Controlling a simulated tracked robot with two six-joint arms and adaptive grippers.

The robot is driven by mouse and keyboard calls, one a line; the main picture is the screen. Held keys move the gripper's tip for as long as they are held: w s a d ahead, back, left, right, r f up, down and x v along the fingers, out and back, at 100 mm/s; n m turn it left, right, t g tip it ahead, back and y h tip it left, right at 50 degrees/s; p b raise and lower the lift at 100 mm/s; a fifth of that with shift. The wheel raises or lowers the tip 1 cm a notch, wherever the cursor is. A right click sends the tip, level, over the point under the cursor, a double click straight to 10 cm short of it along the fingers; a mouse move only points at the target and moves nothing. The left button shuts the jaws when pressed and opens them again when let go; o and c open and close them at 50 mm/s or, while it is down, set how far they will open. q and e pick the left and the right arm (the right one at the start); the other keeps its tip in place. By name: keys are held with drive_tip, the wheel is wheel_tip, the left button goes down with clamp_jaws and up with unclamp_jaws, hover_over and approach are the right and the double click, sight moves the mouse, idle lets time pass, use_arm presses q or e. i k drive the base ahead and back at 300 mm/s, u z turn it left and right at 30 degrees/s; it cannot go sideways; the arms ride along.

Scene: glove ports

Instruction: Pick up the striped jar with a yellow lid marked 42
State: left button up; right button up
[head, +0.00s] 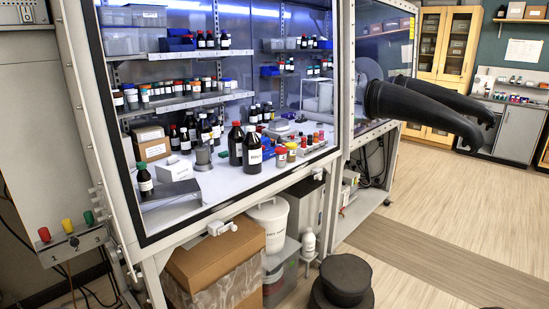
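A group of small jars stands on the floor of the glass-fronted cabinet, right of two large dark bottles. One small jar (281,157) has a red or orange lid and a pale label. A jar beside it (291,152) seems to have a yellowish lid. Stripes and the number 42 are too small to make out, so I cannot tell which jar is the striped one. More small jars with red and orange lids stand in a row (312,141) to the right. Neither of my grippers is in view.
The glass front (240,110) and its metal frame stand between me and the jars. Two black gloves (425,105) stick out at the right. Dark bottles (252,150) stand left of the jars. A cardboard box (215,255), white bucket (270,222) and black stool (345,275) are below. Floor at right is clear.

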sight(291, 154)
drive_tip(key=z, duration=0.3)
drive_tip(key=i, duration=1.05)
drive_tip(key=u, duration=2.3)
drive_tip(key=i, duration=0.2)
drive_tip(key=u, duration=1.4)
drive_tip(key=k, duration=1.15)
drive_tip(key=u, duration=0.05)
